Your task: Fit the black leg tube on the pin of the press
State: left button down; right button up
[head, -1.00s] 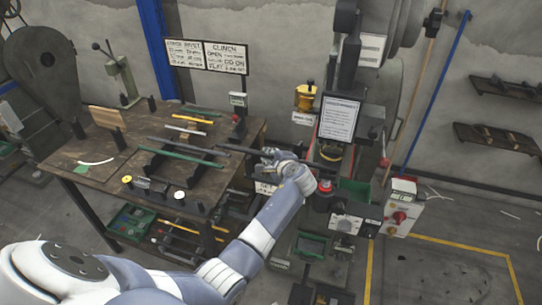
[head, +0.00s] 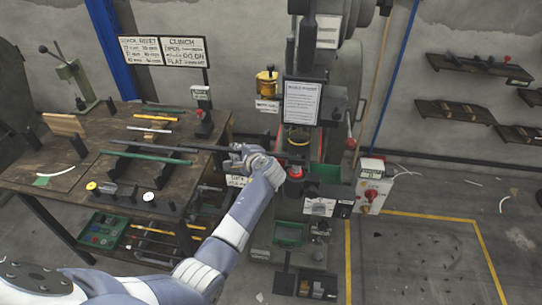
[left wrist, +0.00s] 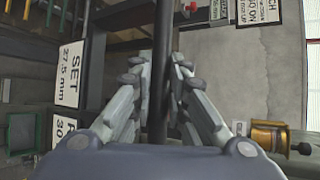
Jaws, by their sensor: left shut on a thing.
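The black leg tube (head: 215,148) is held roughly level in my left gripper (head: 254,156), just left of the press (head: 302,125). In the left wrist view the tube (left wrist: 161,40) runs upright in the picture between the two fingers of the left gripper (left wrist: 160,80), which are shut on it. In the head view the tube reaches left toward the bench edge. Its right end is hard to make out near the press throat. The pin cannot be made out, so I cannot tell whether the tube touches it. My right gripper is not in view.
The wooden bench (head: 60,180) at left bears a rack with a green tube (head: 150,156) and other bars. A red button (head: 294,171) and a green tray (head: 288,234) sit at the press front. A yellow pot (head: 267,83) stands behind.

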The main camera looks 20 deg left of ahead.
pick_arm(q)
jog(key=c, duration=1.5)
grip_release()
jog(key=shift+d+f, duration=0.1)
jog(key=shift+s+f, duration=0.2)
jog(key=shift+f, duration=0.05)
jog(key=shift+d, duration=0.1)
jog(key=v, duration=0.6)
jog(key=r+v, duration=0.1)
jog(key=v, duration=0.5)
jog(key=shift+w, duration=0.2)
jog(key=shift+a, duration=0.2)
